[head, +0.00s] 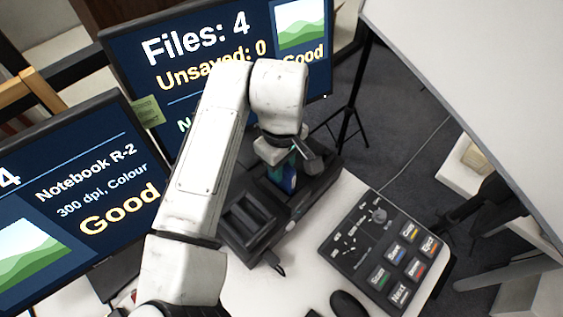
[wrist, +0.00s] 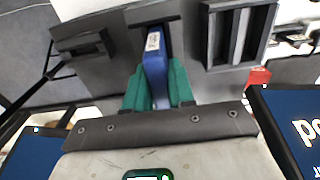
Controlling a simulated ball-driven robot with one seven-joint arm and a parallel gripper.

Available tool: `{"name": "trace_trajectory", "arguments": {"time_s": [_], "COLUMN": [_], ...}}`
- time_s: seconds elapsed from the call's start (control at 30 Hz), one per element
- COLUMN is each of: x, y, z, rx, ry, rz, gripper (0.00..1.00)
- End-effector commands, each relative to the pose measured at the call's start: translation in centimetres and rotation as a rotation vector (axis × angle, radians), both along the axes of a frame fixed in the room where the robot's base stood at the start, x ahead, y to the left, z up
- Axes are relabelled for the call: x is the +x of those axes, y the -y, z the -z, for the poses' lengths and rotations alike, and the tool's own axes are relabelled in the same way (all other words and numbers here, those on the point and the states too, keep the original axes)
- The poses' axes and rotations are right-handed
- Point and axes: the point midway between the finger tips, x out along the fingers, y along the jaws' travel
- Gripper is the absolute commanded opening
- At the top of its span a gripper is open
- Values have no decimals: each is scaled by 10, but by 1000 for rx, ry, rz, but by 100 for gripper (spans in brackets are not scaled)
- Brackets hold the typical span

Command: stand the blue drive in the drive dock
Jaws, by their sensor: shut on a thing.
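The blue drive (wrist: 155,68) is between the green fingers of my gripper (wrist: 157,92) in the wrist view, with a white label near its far end. My gripper is shut on it. The drive's far end is at a dark slot (wrist: 173,27) in the black drive dock (wrist: 112,68); I cannot tell how far in it sits. In the head view my gripper (head: 284,168) is over the dock (head: 318,186), and only a sliver of blue drive (head: 291,184) shows. My wrist hides most of it.
A slotted black unit (head: 245,222) stands left of the gripper. A button panel (head: 385,245) and a black mouse (head: 348,304) lie on the white desk (head: 300,270). Two monitors (head: 165,62) (head: 70,205) stand behind and left, close to my arm. A large pale panel (head: 480,80) is at right.

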Motion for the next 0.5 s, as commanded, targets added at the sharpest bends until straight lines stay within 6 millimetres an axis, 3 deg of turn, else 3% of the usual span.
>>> {"name": "trace_trajectory", "arguments": {"time_s": [0.5], "x": [0], "y": [0], "z": [10], "rx": [0], "ry": [0], "rz": [0], "gripper": [0]}}
